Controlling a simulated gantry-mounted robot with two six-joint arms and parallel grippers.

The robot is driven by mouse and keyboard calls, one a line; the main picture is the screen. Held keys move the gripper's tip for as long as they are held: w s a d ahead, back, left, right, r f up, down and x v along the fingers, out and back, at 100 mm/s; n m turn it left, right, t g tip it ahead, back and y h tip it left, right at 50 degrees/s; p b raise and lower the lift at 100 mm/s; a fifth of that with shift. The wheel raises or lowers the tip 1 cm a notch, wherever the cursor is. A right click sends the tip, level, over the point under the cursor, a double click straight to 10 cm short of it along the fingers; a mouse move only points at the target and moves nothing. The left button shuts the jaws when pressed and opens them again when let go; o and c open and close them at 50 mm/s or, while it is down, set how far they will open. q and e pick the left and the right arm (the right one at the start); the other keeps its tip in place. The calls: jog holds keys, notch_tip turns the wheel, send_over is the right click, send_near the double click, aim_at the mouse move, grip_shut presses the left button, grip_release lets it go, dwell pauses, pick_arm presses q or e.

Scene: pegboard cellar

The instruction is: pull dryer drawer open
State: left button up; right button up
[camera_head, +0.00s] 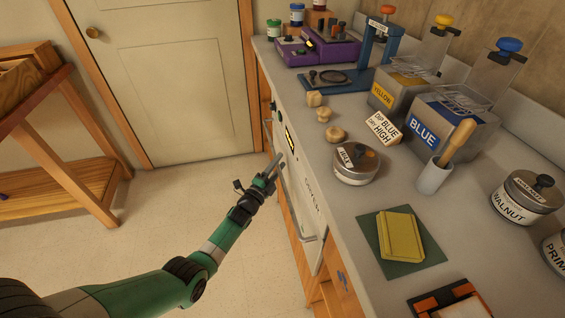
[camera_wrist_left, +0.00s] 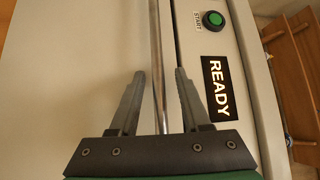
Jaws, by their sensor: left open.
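The white dryer (camera_head: 318,222) is built into the counter front and marked DRYER; its drawer front (camera_wrist_left: 100,40) looks flush. A long metal bar handle (camera_head: 300,222) runs along it, and the handle (camera_wrist_left: 157,40) also shows in the left wrist view. My left gripper (camera_head: 273,164) is open at the far part of the handle. In the left wrist view the bar passes between the two spread fingers of the gripper (camera_wrist_left: 158,76), apparently touching neither. Whether it lies at fingertip depth is unclear. My right gripper is not in view.
Beside the handle are a lit READY panel (camera_wrist_left: 218,88) and a green START button (camera_wrist_left: 214,19). The counter (camera_head: 325,215) above holds a wax tin (camera_head: 356,165), wooden knobs and dip tanks. A wooden rack (camera_head: 60,180) stands at left. The floor (camera_head: 180,200) between is clear.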

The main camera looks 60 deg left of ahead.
pick_arm(q)
jog(key=shift+s+d+f, duration=0.15)
jog(key=shift+s, duration=0.15)
jog(key=shift+c, duration=0.4)
grip_shut()
dwell(0.6)
